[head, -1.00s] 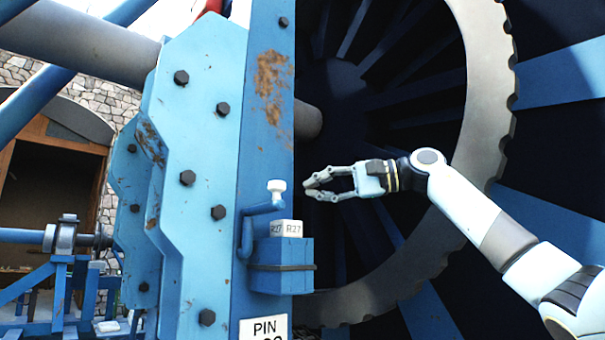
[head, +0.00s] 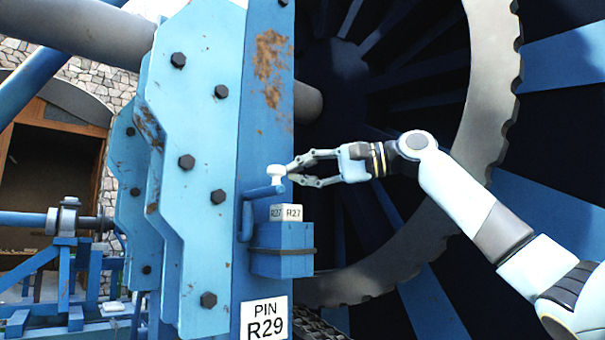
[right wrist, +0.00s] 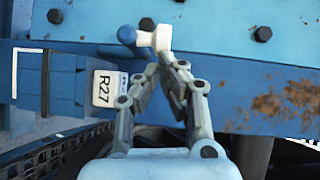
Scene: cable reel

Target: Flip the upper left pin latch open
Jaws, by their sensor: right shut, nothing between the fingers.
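The pin latch is a blue bent handle (head: 248,212) with a white knob (head: 276,172) on its end. It sits on the blue upright plate, above a blue box (head: 283,250). In the right wrist view the white knob (right wrist: 160,38) is just beyond the fingertips. My right gripper (head: 291,173) comes in from the right, its fingertips right beside the knob. In the right wrist view its fingers (right wrist: 167,62) converge and are shut with nothing between them. Whether they touch the knob I cannot tell. My left gripper is out of view.
White R27 tags (head: 292,212) sit on top of the blue box. A PIN R29 plate (head: 265,319) is below it. The bolted light-blue bracket (head: 200,130) stands to the left. The large toothed reel rim (head: 490,90) is behind my right arm.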

